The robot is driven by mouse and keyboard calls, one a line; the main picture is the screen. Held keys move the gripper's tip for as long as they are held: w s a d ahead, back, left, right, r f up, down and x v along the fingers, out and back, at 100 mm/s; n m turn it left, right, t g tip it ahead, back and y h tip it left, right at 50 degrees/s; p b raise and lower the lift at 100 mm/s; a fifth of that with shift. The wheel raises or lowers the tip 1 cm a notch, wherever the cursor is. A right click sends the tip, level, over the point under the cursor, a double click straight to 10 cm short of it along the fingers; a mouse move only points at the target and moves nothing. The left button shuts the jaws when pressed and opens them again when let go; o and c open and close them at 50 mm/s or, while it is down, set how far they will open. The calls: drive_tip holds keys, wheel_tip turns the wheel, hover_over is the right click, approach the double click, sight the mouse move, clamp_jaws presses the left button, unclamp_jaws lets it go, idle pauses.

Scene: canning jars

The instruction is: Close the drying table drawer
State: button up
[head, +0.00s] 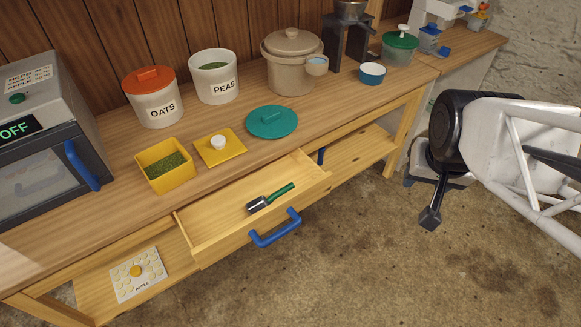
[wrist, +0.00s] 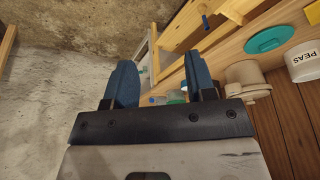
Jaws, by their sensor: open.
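The wooden drawer (head: 215,232) of the long table is pulled out toward the front in the head view. Its blue bar handle (head: 275,230) is on its front face. A scoop with a green handle (head: 270,197) lies inside. My gripper (head: 430,218) is to the right of the drawer, well apart from it, over the floor. In the wrist view my gripper (wrist: 162,82) shows two blue-padded fingers spread apart with nothing between them. The drawer is not clearly identifiable in the wrist view.
The tabletop (head: 330,110) holds an oats crock (head: 153,100), a peas crock (head: 213,80), a yellow box (head: 165,168), a teal lid (head: 271,121) and a beige pot (head: 290,70). A dark oven (head: 50,165) stands left. The floor (head: 370,265) before the drawer is clear.

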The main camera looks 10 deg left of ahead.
drive_tip(key=w+a+f+m+t, duration=0.25)
drive_tip(key=w+a+f, duration=0.25)
drive_tip(key=w+f, duration=0.5)
drive_tip(key=m+t+y, duration=0.2)
drive_tip(key=t+y, duration=0.2)
drive_tip(key=y, duration=0.2)
hover_over(288, 230)
drive_tip(key=w+d, duration=0.5)
drive_tip(key=d, duration=0.3)
wheel_tip(288, 230, down, 19)
drive_tip(key=s+a+f+m+y, duration=0.1)
drive_tip(key=s+f, duration=0.1)
drive_tip(key=s+a+f+m+y, duration=0.1)
drive_tip(key=s+a+f+y, duration=0.1)
drive_tip(key=s+f, duration=0.1)
drive_tip(key=s+a+f+m+y, duration=0.1)
drive_tip(key=s+a+f, duration=0.1)
drive_tip(key=s+f, duration=0.1)
drive_tip(key=shift+s+t+y, duration=0.1)
drive_tip(key=shift+t+y, duration=0.25)
drive_tip(key=shift+y, duration=0.05)
drive_tip(key=shift+s+a+f+m, duration=0.15)
drive_tip(key=shift+s+f+m, duration=0.1)
drive_tip(key=shift+s, duration=0.45)
drive_tip(key=shift+w, duration=0.1)
drive_tip(key=x, duration=0.7)
drive_tip(key=shift+w+a, duration=0.2)
drive_tip(key=shift+a, duration=0.15)
